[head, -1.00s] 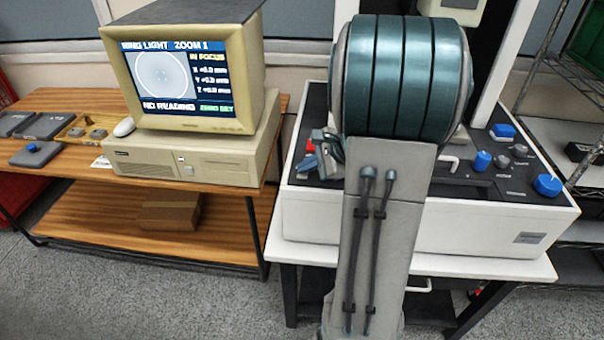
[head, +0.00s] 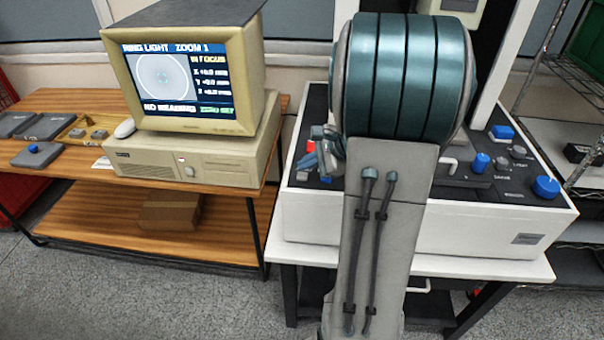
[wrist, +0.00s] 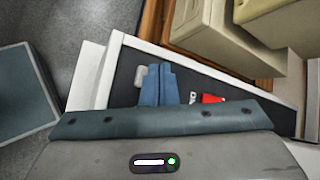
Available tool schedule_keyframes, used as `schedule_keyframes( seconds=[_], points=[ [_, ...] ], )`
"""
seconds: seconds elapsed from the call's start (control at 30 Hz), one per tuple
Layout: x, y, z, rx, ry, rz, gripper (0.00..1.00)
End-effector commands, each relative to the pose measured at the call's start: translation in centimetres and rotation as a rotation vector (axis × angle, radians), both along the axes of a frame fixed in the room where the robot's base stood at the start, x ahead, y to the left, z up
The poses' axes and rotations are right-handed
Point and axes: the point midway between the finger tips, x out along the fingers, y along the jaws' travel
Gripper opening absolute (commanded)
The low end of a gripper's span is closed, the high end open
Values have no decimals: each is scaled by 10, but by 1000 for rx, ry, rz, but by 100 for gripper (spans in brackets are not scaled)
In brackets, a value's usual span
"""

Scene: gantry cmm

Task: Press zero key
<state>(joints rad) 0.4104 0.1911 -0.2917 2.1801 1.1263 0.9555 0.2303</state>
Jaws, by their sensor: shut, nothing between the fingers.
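My gripper (head: 307,162) is over the left end of the machine's dark control panel (head: 289,172), with its blue fingers together and empty. In the wrist view the shut fingers (wrist: 159,72) point at the panel. A grey key (wrist: 141,76) shows just left of the fingers, and a red button (wrist: 212,98) lies to their right; the red button also shows in the head view (head: 310,146). I cannot read a label marking the zero key, nor tell whether the fingers touch the panel. The monitor (head: 245,85) shows a round target and readout lines; its small text is blurred.
The monitor stands on a beige computer (head: 140,160) on a wooden bench (head: 80,187). My own arm hides the panel's middle. A wire shelf (head: 543,62) is at right.

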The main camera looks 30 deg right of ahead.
Motion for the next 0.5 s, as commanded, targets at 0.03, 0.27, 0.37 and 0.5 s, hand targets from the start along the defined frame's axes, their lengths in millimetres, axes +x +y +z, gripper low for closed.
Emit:
schedule_keyframes(
  seconds=[0.03,0.27,0.37,0.5],
  points=[
    [0,0,0,0,0,0,0],
    [0,0,16,-1,-1,0,0],
    [0,0,27,0,-2,0,0],
    [0,0,41,-1,-1,0,0]
  ],
)
